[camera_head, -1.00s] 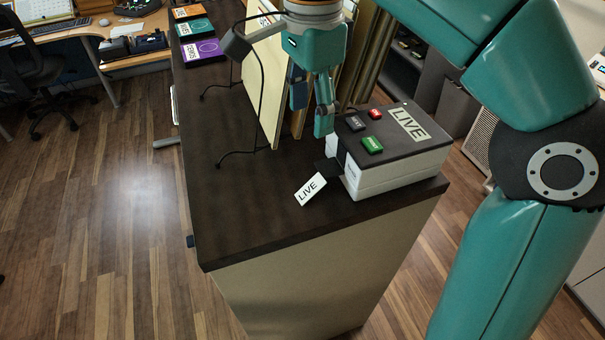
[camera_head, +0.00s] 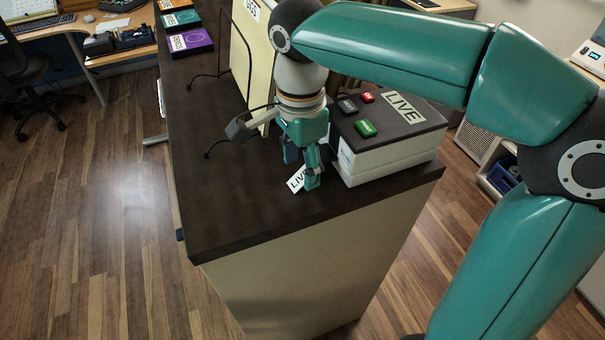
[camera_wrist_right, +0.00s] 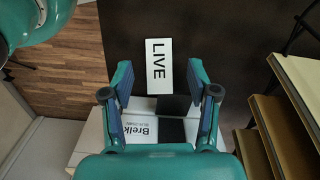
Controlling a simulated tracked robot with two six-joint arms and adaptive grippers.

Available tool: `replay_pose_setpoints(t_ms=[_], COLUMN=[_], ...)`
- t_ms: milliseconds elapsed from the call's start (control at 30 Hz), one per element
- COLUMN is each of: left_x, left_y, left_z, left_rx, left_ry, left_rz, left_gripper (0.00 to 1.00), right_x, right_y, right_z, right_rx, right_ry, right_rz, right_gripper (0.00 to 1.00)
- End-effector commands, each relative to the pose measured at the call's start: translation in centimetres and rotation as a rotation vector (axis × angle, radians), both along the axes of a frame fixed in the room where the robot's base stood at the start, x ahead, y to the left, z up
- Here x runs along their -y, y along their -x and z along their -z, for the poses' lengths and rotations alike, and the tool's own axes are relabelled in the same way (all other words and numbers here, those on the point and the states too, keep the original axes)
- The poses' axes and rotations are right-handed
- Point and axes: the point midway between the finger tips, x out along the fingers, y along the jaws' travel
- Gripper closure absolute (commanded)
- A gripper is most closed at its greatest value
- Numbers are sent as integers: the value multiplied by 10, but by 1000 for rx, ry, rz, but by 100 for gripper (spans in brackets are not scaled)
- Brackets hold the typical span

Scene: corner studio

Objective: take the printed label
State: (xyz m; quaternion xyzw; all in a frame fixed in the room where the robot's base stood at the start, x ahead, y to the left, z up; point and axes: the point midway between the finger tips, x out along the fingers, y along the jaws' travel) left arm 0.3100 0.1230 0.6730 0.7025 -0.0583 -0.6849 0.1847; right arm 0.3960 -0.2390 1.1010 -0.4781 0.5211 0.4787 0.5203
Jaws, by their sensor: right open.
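The printed label (camera_head: 296,180) is a small white card reading LIVE at the front of the label printer (camera_head: 390,155), over the dark cabinet top. My right gripper (camera_head: 301,172) is just above it and hides part of it. In the right wrist view the label (camera_wrist_right: 159,66) lies beyond and between the open fingers of the gripper (camera_wrist_right: 158,88), its near end by the printer's dark outlet (camera_wrist_right: 172,118). I cannot tell whether the fingers touch it. My left gripper is not in view.
The printer stands right of the gripper, with a green button (camera_head: 365,128) on top. The dark cabinet top (camera_head: 225,205) is clear at the front left. Coloured cases (camera_head: 190,42) lie at the far end.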

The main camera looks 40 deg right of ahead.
Motion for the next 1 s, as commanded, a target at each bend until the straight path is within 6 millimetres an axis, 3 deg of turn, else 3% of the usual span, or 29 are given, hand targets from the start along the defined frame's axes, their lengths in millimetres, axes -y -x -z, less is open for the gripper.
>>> replay_pose_setpoints(t_ms=[133,400,433,667,1000], left_x=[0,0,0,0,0], left_y=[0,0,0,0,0], left_z=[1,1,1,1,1], left_rx=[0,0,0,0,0], left_ry=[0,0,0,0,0], left_rz=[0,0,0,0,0], left_gripper=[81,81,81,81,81], right_x=[0,0,0,0,0], right_y=[1,0,0,0,0], right_z=[18,22,22,22,21], right_rx=[-1,1,1,1,1], right_ry=[0,0,0,0,0], right_rz=[3,3,3,3,2], right_gripper=[41,41,42,80,81])
